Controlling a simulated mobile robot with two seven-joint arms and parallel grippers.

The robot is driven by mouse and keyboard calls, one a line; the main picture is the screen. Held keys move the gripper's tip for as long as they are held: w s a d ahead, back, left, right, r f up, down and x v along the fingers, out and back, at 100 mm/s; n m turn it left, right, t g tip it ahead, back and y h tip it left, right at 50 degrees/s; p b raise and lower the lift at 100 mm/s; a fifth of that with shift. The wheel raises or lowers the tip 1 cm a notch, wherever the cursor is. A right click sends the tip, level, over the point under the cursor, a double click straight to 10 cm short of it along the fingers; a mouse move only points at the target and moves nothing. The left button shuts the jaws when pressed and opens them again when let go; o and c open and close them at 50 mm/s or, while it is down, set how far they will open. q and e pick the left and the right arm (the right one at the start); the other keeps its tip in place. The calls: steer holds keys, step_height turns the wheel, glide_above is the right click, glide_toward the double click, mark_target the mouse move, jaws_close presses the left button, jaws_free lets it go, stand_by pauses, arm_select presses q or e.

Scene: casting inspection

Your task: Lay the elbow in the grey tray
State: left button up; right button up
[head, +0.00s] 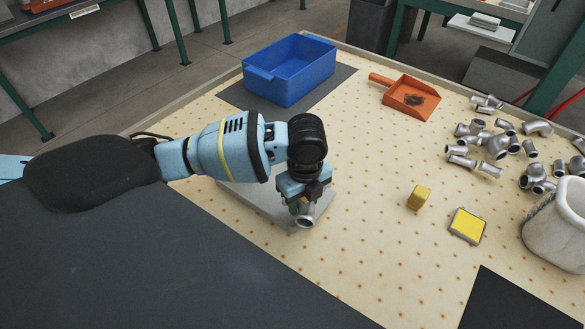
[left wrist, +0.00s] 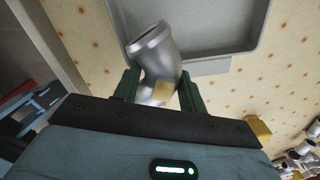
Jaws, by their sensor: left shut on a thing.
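My left gripper (head: 304,200) is shut on the elbow (head: 305,217), a shiny silver bent pipe piece. In the left wrist view the elbow (left wrist: 152,58) sits between the two dark green fingers of the gripper (left wrist: 160,88), with its open end pointing up and left. The grey tray (head: 262,211) lies on the spotted table top below the gripper and is partly hidden by my left arm. In the left wrist view the tray (left wrist: 207,68) shows behind the elbow, which looks apart from it. My right gripper is not in view.
A blue bin (head: 290,80) stands on a dark mat behind my arm. An orange dustpan (head: 408,98), several silver castings (head: 498,145), a yellow block (head: 418,198), a yellow-faced square (head: 467,226) and a white bucket (head: 558,228) are to the right. The table between is clear.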

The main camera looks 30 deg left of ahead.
arm_select(q)
steer(key=w+a, duration=0.2)
steer(key=w, duration=0.1)
steer(key=w+a, duration=0.3)
steer(key=w+a+f+b, duration=0.1)
steer(key=w+a, duration=0.1)
steer(key=shift+w+a, duration=0.2)
steer(key=shift+w, duration=0.2)
steer(key=shift+f, duration=1.7)
steer(key=shift+f, duration=0.2)
steer(key=o, duration=1.3)
steer(key=shift+s, duration=0.1)
steer(key=shift+r, duration=0.1)
step_height(320, 180, up, 12)
steer(key=shift+r+p, duration=0.1)
steer(key=shift+p, duration=0.45)
